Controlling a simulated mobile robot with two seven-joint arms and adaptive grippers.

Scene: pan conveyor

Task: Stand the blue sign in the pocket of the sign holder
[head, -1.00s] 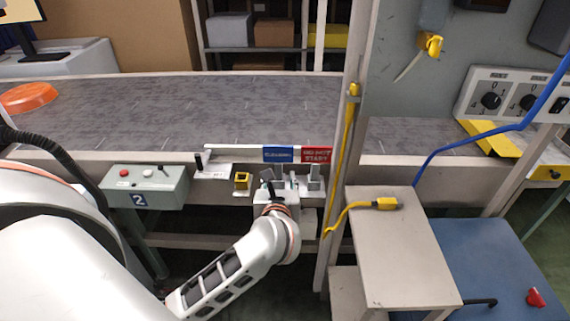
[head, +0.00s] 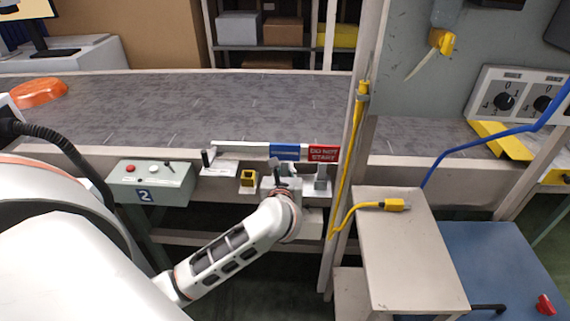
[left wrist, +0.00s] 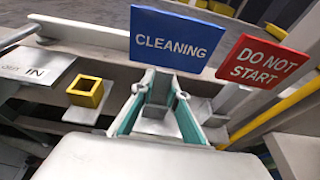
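The blue sign (head: 285,152), reading CLEANING, stands upright at the front edge of the conveyor. It shows large in the left wrist view (left wrist: 177,40). My left gripper (left wrist: 163,84) is open, its teal-lined fingers on either side of a grey post below the blue sign. I cannot tell whether the fingers touch the post. In the head view the left gripper (head: 286,172) is just below the sign and partly hides its lower part. The sign holder's yellow square pocket (head: 247,179) is to the left of the gripper; it looks empty in the left wrist view (left wrist: 85,90).
The red DO NOT START sign (head: 324,153) stands close right of the blue one. A post with a yellow cable (head: 352,150) is further right. The control box marked 2 (head: 150,183) is at left. A white rail (head: 240,145) runs behind the pocket.

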